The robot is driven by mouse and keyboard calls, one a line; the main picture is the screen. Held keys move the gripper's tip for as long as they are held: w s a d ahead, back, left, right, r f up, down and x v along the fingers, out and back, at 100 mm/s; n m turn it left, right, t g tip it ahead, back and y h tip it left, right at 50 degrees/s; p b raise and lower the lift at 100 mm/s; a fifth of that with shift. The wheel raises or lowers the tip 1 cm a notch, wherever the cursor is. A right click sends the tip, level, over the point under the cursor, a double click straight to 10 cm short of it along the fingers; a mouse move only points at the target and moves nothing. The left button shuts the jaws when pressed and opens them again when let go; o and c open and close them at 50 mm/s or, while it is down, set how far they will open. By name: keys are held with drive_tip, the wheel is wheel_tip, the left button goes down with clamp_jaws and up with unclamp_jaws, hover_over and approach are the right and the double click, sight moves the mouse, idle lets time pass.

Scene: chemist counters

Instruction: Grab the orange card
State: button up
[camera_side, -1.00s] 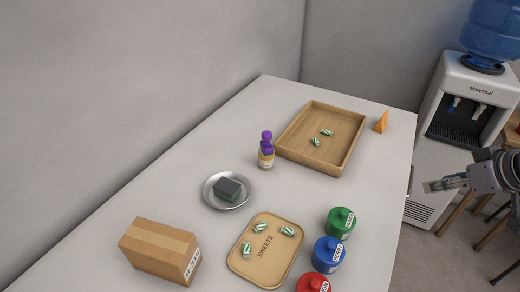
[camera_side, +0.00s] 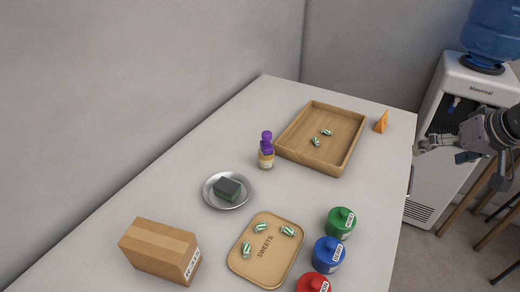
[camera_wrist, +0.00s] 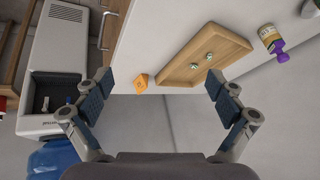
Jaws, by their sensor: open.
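The orange card (camera_side: 381,122) stands folded like a small tent near the far right edge of the counter, just right of the wooden tray. In the wrist view the orange card (camera_wrist: 141,83) lies ahead, between the two fingers and left of the middle. My gripper (camera_side: 418,146) is in the side view at the counter's right edge, apart from the card and to its right. In the wrist view my gripper (camera_wrist: 160,88) is open with wide-spread fingers and nothing between its pads. Nothing hides the card.
The wooden tray (camera_side: 351,158) with two striped sweets stands beside the card. A bottle with a purple top (camera_side: 266,152), a metal plate (camera_side: 208,195), a cardboard box (camera_side: 160,250) and coloured jars (camera_side: 328,254) are farther off. A water cooler (camera_side: 480,95) stands beyond the counter.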

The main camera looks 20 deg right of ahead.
drive_tip(key=w+d+r+m+g, duration=0.1)
drive_tip(key=w+d+r+m, duration=0.25)
drive_tip(key=w+m, duration=0.5)
drive_tip(key=m+g+y, duration=0.2)
drive_tip(key=m+y, duration=0.1)
drive_tip(key=m, duration=1.3)
hover_over(385, 116)
drive_tip(key=s+d, duration=0.2)
drive_tip(key=s, duration=0.1)
wheel_tip(385, 116, down, 8)
drive_tip(key=f, duration=0.1)
drive_tip(key=x, duration=0.4)
drive_tip(key=shift+w+a+f, duration=0.15)
drive_tip(key=shift+w, duration=0.15)
drive_tip(key=shift+d+x, duration=0.2)
drive_tip(key=shift+x, duration=1.15)
drive_tip(key=shift+d+x, duration=0.15)
drive_tip(key=shift+x, duration=1.15)
drive_tip(key=shift+f, duration=0.15)
drive_tip(key=c, duration=0.8)
